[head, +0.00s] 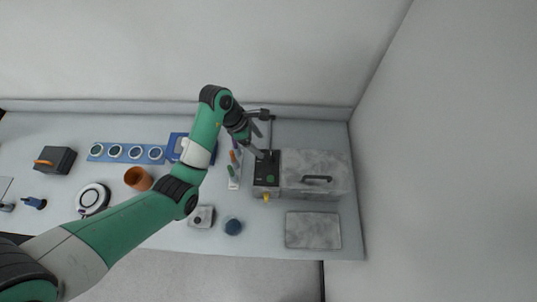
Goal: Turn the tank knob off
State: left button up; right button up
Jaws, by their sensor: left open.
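The tank (335,168) is a grey, mottled box with a dark handle on its lid, at the right of the bench. A black control unit (259,179) adjoins its left side. A small green round part (270,180) shows on this unit, and a small yellow part (266,197) sticks out at its front. I cannot tell which of these is the tank knob. My left gripper (264,134) is open and empty, above and behind the black unit, apart from the green and yellow parts. My right gripper is not in view.
A grey slab (313,231) lies in front of the tank. A rack of coloured-handled tools (233,172) stands left of the black unit.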

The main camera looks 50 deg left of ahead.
aim_at(271, 156)
pick_arm(q)
jog(key=b+x, duration=0.2)
jog(key=x, duration=0.7)
jog(key=shift+f, duration=0.3)
grip_shut()
jog(key=shift+m+g, duration=0.3)
jog(key=shift+m, duration=0.3)
